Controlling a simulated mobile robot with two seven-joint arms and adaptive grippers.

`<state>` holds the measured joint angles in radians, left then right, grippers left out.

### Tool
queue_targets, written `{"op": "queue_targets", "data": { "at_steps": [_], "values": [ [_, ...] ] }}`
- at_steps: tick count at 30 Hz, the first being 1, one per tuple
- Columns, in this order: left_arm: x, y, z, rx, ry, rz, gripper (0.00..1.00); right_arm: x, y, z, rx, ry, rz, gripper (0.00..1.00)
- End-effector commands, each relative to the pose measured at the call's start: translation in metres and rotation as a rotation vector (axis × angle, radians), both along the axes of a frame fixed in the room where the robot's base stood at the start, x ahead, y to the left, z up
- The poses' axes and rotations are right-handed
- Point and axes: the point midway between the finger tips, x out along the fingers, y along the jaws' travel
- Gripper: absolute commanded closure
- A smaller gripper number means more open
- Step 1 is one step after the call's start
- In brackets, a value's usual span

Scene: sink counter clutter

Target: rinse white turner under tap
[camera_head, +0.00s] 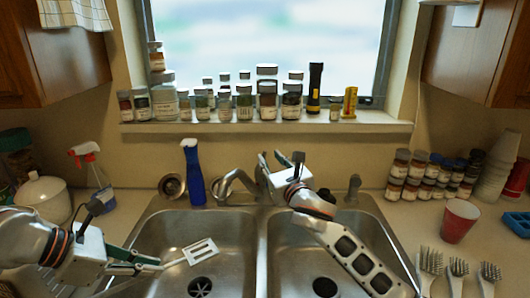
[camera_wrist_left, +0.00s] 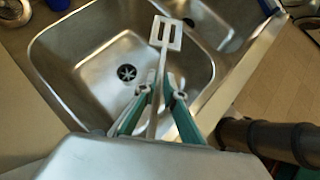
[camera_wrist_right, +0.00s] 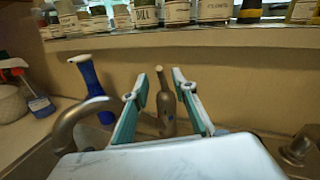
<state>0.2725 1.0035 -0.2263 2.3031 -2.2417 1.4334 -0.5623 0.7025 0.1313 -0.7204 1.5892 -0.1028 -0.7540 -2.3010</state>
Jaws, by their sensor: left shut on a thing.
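The white turner (camera_head: 201,252) has a slotted head and a long handle. My left gripper (camera_head: 152,264) is shut on its handle and holds it over the left sink basin. The left wrist view shows the turner (camera_wrist_left: 163,45) pointing away from the fingers. The curved metal tap (camera_head: 228,182) is at the back of the sink, above and right of the turner head; no water shows. My right gripper (camera_head: 279,158) is just right of the spout. In the right wrist view its fingers (camera_wrist_right: 155,82) are apart, with the upright tap lever (camera_wrist_right: 167,105) between them, farther off; contact is unclear.
A blue bottle (camera_head: 193,175) stands behind the left basin (camera_head: 228,230). The right basin (camera_head: 295,268) lies partly under my right arm. Brushes (camera_head: 458,270), a red cup (camera_head: 459,220) and jars (camera_head: 430,178) are on the right counter. Jars line the windowsill (camera_head: 370,119).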

Motion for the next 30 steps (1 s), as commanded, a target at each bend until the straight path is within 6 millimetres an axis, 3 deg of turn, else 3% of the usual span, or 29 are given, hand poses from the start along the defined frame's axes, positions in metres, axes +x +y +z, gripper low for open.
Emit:
{"op": "queue_targets", "data": {
  "at_steps": [10, 24, 27, 30],
  "values": [
    [0.000, 0.000, 0.002, 0.000, 0.000, 0.000, 1.00, 0.042, 0.015, 0.000, 0.002, 0.002, 0.000, 0.73],
    [0.000, 0.000, 0.002, 0.000, 0.000, 0.000, 1.00, 0.051, 0.017, 0.000, 0.000, 0.000, 0.000, 0.73],
    [0.000, 0.000, 0.002, 0.000, 0.000, 0.000, 1.00, 0.051, 0.017, 0.000, 0.000, 0.000, 0.000, 0.96],
    [0.000, 0.000, 0.002, 0.000, 0.000, 0.000, 1.00, 0.051, 0.017, 0.000, 0.000, 0.000, 0.000, 1.00]
  ]
}}
